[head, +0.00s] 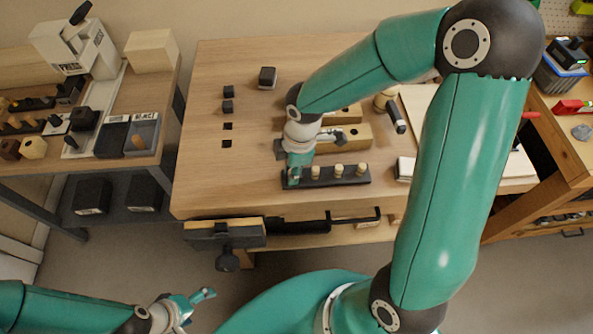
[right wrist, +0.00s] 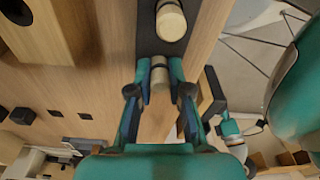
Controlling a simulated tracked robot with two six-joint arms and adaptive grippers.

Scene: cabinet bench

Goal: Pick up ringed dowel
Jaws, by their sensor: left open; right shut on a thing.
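My right gripper (head: 294,174) is at the left end of a dark dowel rack (head: 347,181) on the bench. In the right wrist view the gripper (right wrist: 159,72) is shut on a pale dowel with a dark band, the ringed dowel (right wrist: 159,77). In the head view the gripper hides this dowel, and I cannot tell whether its lower end is in the rack. Several pale dowels (head: 338,170) stand upright in the rack to the right; one shows in the right wrist view (right wrist: 171,22). My left gripper (head: 192,304) is open and empty, low and away from the bench.
Wooden blocks (head: 349,136) lie behind the rack. A dark block (head: 267,77) and small dark cubes (head: 228,92) sit at the back left of the bench (head: 215,180). A vise (head: 225,235) juts from its front edge. The left part of the bench is mostly clear.

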